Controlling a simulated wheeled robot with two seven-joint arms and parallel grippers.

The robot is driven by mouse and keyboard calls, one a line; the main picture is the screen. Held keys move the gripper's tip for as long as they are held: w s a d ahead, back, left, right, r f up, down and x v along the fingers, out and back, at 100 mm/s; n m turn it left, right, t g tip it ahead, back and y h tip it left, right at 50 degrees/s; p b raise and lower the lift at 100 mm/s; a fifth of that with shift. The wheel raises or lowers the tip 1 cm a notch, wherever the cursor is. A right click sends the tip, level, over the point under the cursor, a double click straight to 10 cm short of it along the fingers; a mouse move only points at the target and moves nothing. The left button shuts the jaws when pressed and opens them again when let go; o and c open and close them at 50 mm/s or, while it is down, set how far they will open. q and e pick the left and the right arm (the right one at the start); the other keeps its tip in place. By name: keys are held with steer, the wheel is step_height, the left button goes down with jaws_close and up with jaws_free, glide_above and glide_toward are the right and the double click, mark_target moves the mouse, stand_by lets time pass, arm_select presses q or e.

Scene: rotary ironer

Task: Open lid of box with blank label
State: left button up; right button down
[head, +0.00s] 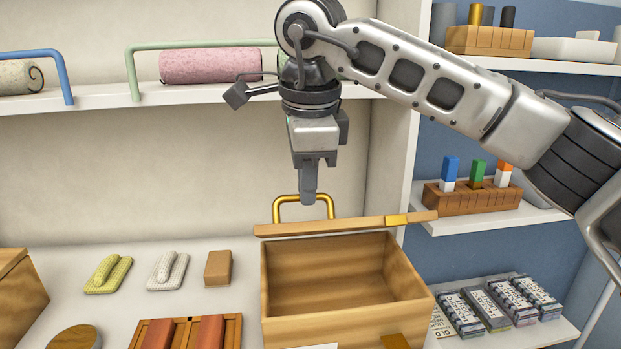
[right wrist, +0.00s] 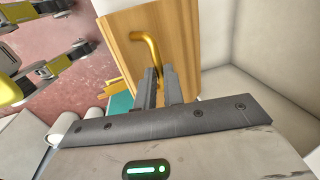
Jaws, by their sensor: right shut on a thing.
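The wooden box (head: 330,332) stands on the counter at the bottom middle of the head view, and its inside shows empty. Its lid (head: 345,226) is raised at the back, seen nearly edge-on, with a gold handle (head: 277,212) on its far side. My right gripper (head: 309,197) points down at the handle's top bar and is shut on it. In the right wrist view, the fingers (right wrist: 160,78) reach the gold handle (right wrist: 152,48) on the wooden lid (right wrist: 190,30). The box's label is mostly cut off at the bottom edge. My left gripper is not seen in the head view.
Left of the box are a wooden tray (head: 137,337) with red-brown blocks, a brown block (head: 218,267) and two small pads. A shelf (head: 100,97) with green and blue rails is above. Packaged boxes (head: 490,310) are on the right. Bare counter lies at the back left.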

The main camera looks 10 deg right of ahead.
steer(key=shift+w+p, duration=0.45)
steer(key=shift+w, duration=0.25)
steer(key=c, duration=1.5)
jaws_free()
steer(key=shift+w+f, duration=0.15)
steer(key=shift+w, duration=0.05)
steer(key=shift+w+f, duration=0.1)
steer(key=shift+w, duration=0.15)
steer(key=shift+s+r, duration=0.2)
steer(key=shift+r, duration=0.05)
steer(key=p+v, duration=0.1)
steer(key=v, duration=1.5)
steer(key=shift+f, duration=0.1)
steer(key=shift+c, duration=1.4)
